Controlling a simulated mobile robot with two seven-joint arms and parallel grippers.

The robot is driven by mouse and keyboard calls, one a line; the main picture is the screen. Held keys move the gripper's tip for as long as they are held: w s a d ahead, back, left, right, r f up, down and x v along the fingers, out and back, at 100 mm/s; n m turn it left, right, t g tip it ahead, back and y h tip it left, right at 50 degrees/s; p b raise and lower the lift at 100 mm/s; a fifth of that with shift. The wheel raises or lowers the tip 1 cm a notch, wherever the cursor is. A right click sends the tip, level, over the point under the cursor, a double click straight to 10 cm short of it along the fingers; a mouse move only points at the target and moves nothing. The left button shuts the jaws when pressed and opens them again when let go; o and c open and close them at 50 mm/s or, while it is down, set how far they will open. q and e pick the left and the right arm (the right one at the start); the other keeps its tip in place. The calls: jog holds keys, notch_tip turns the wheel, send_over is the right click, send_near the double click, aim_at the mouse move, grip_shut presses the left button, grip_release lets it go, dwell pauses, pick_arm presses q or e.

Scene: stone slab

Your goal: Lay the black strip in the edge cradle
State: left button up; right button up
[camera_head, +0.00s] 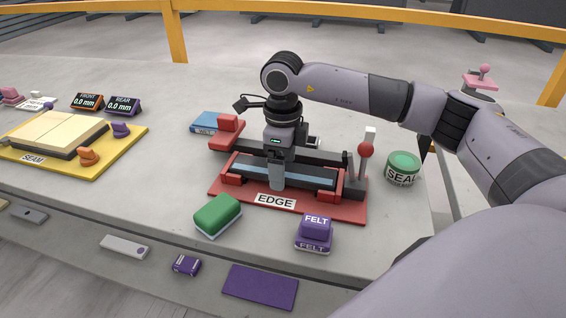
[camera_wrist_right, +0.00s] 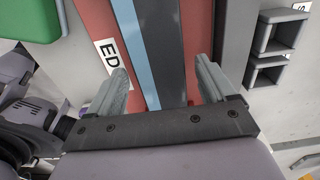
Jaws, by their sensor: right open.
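The edge cradle, with its red base (camera_head: 340,211) and EDGE label, sits on the stone slab in the middle of the head view. A long black strip (camera_wrist_right: 163,40) lies lengthwise in it, beside a light blue band (camera_wrist_right: 134,45); in the head view the strip (camera_head: 305,187) runs between the red end pieces. I cannot tell whether the blue band belongs to the strip. My right gripper (camera_head: 277,184) points down over the cradle's middle. In the wrist view its fingers (camera_wrist_right: 162,72) are apart, one on each side of the strip and band. My left gripper is out of view.
A red-knobbed lever (camera_head: 366,150) stands at the cradle's right end, near the green SEAL tin (camera_head: 404,167). A green block (camera_head: 217,214) and purple FELT block (camera_head: 315,233) stand in front. The yellow SEAM board (camera_head: 120,145) is at left. Bare slab separates it from the cradle.

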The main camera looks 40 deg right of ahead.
notch_tip(320, 180, up, 12)
jog(key=shift+r, duration=0.15)
dwell(0.3)
dwell(0.4)
